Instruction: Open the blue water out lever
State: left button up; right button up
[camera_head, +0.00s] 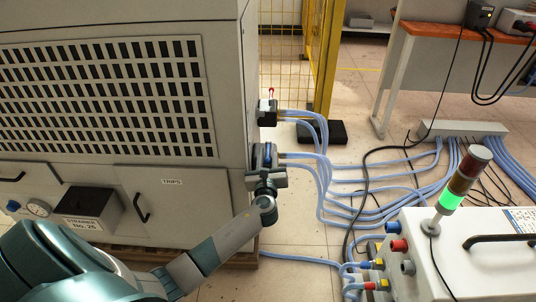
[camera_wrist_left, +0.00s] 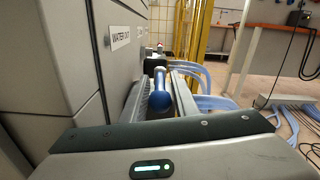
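The blue water out lever (camera_wrist_left: 160,98) has a rounded end and points towards the camera in the left wrist view. It sits between the two fingers of my left gripper (camera_wrist_left: 162,93), with one finger on each side of it. The frames do not show clearly whether the fingers press on it. A "WATER OUT" label (camera_wrist_left: 121,38) is on the cabinet panel to the left. In the head view my left gripper (camera_head: 265,170) is at the right side of the cabinet and partly hides the blue lever (camera_head: 267,154). My right gripper is not in view.
The large grey cabinet (camera_head: 220,175) stands close to the left of the gripper. A red-topped valve (camera_head: 269,108) sits farther back. Pale blue hoses (camera_head: 325,180) run right across the floor. A white unit with a signal light (camera_head: 460,180) stands at the lower right.

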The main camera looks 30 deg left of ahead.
pick_arm(q)
grip_shut()
